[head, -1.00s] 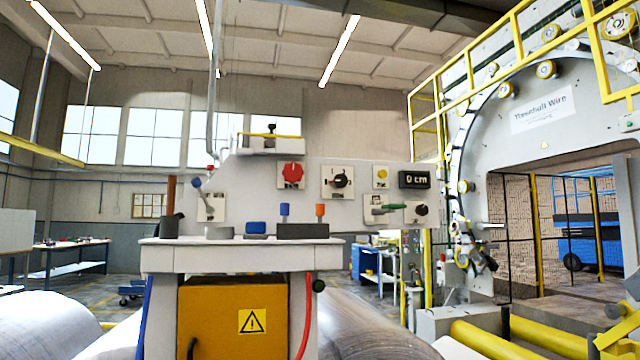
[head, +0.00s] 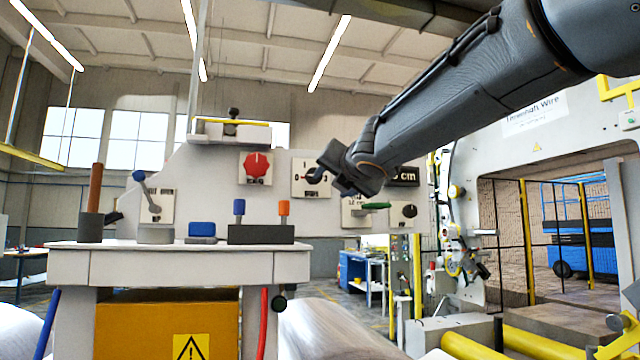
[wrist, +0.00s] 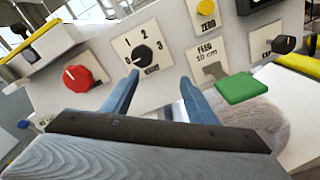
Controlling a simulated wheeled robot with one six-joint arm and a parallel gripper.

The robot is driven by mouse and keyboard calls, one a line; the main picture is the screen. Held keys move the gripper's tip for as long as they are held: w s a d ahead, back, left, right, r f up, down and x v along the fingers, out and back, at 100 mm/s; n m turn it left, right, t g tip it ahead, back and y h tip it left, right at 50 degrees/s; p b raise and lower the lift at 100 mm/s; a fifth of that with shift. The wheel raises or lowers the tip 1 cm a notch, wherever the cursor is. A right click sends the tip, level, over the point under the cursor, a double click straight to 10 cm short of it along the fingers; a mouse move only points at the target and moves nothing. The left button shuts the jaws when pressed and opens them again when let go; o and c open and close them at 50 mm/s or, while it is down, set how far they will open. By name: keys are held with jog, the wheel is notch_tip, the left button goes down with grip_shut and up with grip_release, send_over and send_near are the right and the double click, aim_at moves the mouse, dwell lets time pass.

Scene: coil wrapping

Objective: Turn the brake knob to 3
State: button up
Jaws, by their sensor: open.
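The brake knob (wrist: 142,54) is a black knob on a white plate marked 0, 1, 2 and 3. Its lower label is too small to read surely, and I cannot tell which number it points to. In the head view the knob (head: 315,176) is partly covered by my gripper (head: 328,182). In the wrist view my gripper (wrist: 160,78) is open and empty. Its two blue-grey fingers point at the panel, the left tip just below the knob and the right tip to the lower right of the plate. I see no grip on the knob.
A red knob (wrist: 84,78) is left of the plate. A yellow ZERO button (wrist: 204,12), a FEED plate with a green lever (wrist: 242,88) and another black knob (wrist: 284,44) are to the right. A bench top (head: 180,262) with levers stands in front.

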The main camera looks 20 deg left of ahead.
jog(key=w+a+r+n+y+p, duration=0.1)
jog(key=w+a+r+p, duration=0.1)
jog(key=w+a, duration=0.3)
jog(key=shift+w+a+r+n, duration=0.4)
jog(key=shift+a+r, duration=0.05)
jog(key=shift+a, duration=0.15)
jog(key=c, duration=1.1)
